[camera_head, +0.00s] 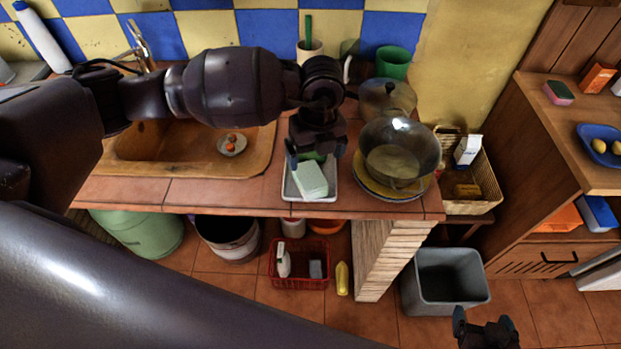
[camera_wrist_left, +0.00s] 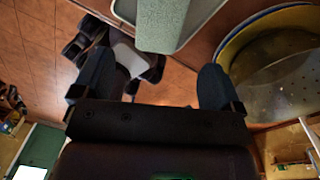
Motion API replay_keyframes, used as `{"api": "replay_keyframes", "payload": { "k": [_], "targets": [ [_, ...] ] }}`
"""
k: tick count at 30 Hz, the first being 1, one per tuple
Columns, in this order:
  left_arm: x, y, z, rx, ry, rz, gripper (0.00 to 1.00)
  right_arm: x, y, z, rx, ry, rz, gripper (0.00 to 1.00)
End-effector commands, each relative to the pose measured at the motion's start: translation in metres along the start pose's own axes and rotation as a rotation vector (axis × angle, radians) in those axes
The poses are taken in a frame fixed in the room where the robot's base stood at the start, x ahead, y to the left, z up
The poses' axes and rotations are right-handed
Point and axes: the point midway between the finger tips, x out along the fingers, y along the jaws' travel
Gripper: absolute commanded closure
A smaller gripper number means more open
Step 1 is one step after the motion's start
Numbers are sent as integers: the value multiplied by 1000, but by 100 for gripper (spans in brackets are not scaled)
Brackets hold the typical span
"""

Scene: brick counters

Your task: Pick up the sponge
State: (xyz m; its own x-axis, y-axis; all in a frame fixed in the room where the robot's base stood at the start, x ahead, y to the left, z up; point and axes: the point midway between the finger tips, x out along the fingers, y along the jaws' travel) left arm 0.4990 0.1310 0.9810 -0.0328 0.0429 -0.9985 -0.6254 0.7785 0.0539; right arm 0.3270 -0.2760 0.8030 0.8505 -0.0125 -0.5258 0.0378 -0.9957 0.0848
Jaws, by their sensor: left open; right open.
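A pale green block (camera_head: 311,179) with raised lettering lies in a small white tray (camera_head: 331,187) on the counter. It also shows at the top of the left wrist view (camera_wrist_left: 165,22); I cannot tell if it is a soap bar or a sponge. Something darker green shows behind it, mostly hidden by my gripper. My left gripper (camera_head: 317,152) is open and empty above the tray's back part. A small pink and green sponge-like block (camera_head: 559,93) lies on the wooden shelf at the right. My right gripper (camera_head: 485,328) is open, low at the bottom right, far from both blocks.
The sink (camera_head: 190,172) is to the left. A wicker basket (camera_head: 494,188) and a grey bin (camera_head: 447,279) are right of the counter.

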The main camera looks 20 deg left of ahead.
Motion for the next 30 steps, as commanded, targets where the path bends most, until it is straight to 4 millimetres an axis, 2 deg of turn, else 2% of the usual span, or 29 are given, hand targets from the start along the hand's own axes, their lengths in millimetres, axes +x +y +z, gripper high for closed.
{"api": "replay_keyframes", "payload": {
  "k": [6,14,22,30],
  "targets": [
    [31,0,0,0,1,1,8,1,0,1,0,0,0,14],
    [47,1,0,2,2,1,8,0,0,1,0,-2,0,14],
    [82,2,-1,2,2,0,8,-3,0,6,1,-11,2,14],
    [88,2,0,3,1,-2,8,-4,1,6,1,-13,2,14]
  ]
}}
